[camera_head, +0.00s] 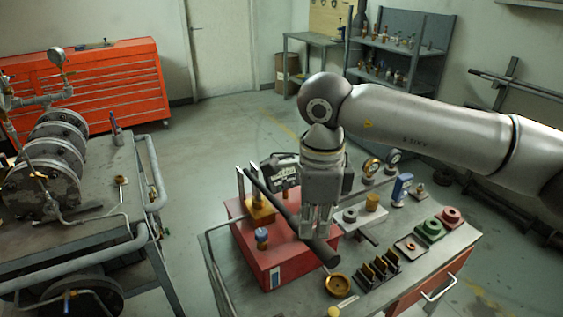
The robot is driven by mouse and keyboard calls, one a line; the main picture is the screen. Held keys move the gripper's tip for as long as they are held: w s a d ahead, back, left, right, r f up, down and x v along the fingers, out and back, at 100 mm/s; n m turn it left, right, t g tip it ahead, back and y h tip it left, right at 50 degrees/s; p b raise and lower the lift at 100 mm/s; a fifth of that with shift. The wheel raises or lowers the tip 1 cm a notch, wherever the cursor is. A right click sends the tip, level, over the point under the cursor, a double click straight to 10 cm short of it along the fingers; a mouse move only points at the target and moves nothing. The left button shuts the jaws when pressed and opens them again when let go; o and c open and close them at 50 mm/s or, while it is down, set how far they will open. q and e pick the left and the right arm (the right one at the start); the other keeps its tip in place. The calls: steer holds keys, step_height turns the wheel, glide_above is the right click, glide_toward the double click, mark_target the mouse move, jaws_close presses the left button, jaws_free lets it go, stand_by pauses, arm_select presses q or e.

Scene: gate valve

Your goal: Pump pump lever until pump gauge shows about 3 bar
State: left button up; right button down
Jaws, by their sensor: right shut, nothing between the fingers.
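The pump is a red box (258,262) on the workbench in the lower middle, with a brass block (260,211) and a blue-topped knob (262,236) on top. The pump lever (272,198) is a long dark bar that slants from the upper left down to a thick dark end at the lower right. My right gripper (317,228) points down and is shut and empty beside the lever's lower part; I cannot tell whether it touches the lever. A round gauge (371,168) stands behind the gripper to the right; its reading is too small to make out. My left gripper is out of view.
A second gauge (393,158) stands close by. A pipe rig on a cart (95,205) stands left. A red tool cabinet (95,82) stands behind.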

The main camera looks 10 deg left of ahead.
step_height(320, 180, up, 2)
steer(key=shift+s+r, duration=0.1)
steer(key=shift+r, duration=0.1)
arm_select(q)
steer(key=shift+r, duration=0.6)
arm_select(e)
steer(key=shift+f, duration=0.1)
steer(key=shift+f+b, duration=0.45)
steer(key=shift+f, duration=0.3)
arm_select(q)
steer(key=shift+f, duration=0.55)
arm_select(e)
steer(key=shift+r, duration=0.1)
steer(key=shift+r+p, duration=0.45)
steer(key=shift+r, duration=0.3)
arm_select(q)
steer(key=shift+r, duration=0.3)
arm_select(e)
steer(key=shift+f, duration=0.1)
